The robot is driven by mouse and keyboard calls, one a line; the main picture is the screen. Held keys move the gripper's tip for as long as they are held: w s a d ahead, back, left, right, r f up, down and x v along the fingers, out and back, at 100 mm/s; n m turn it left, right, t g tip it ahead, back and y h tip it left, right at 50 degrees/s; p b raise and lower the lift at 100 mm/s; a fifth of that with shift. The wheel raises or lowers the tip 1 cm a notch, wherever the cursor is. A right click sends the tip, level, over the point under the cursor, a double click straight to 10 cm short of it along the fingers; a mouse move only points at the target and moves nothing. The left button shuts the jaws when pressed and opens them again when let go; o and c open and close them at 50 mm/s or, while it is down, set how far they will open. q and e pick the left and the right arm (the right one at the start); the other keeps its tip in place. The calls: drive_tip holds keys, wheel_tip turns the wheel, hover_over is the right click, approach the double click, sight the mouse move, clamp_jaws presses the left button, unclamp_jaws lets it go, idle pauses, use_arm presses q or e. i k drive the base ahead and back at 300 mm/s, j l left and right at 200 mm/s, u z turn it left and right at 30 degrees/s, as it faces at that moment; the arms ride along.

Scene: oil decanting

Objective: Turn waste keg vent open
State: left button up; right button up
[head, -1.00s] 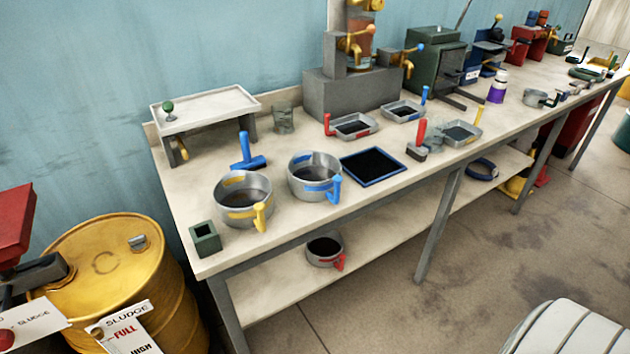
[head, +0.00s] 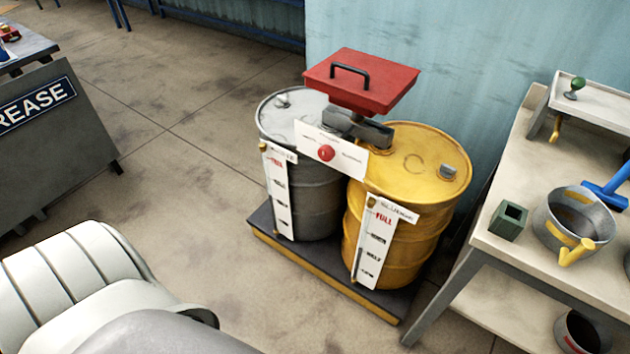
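Two waste drums stand side by side in the head view. The left one is a grey drum (head: 317,200) and the right one is a yellow drum (head: 388,248) with a sludge label. A small grey cap or fitting (head: 448,172) sits on the yellow drum's top; I cannot tell if it is the vent or how it is set. A red lidded box (head: 361,81) with a black handle stands above the drums. A white plate with a red knob (head: 326,153) is in front. Neither gripper shows.
The drums stand on a dark pallet with a yellow edge (head: 322,272). A workbench (head: 545,262) with a green square cup (head: 508,220) and a metal pot (head: 575,222) is at right. A grey grease cabinet (head: 50,150) is at left. Floor before the drums is clear.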

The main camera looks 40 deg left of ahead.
sight(281, 100)
drive_tip(key=u, duration=1.35)
drive_tip(key=i+z, duration=0.1)
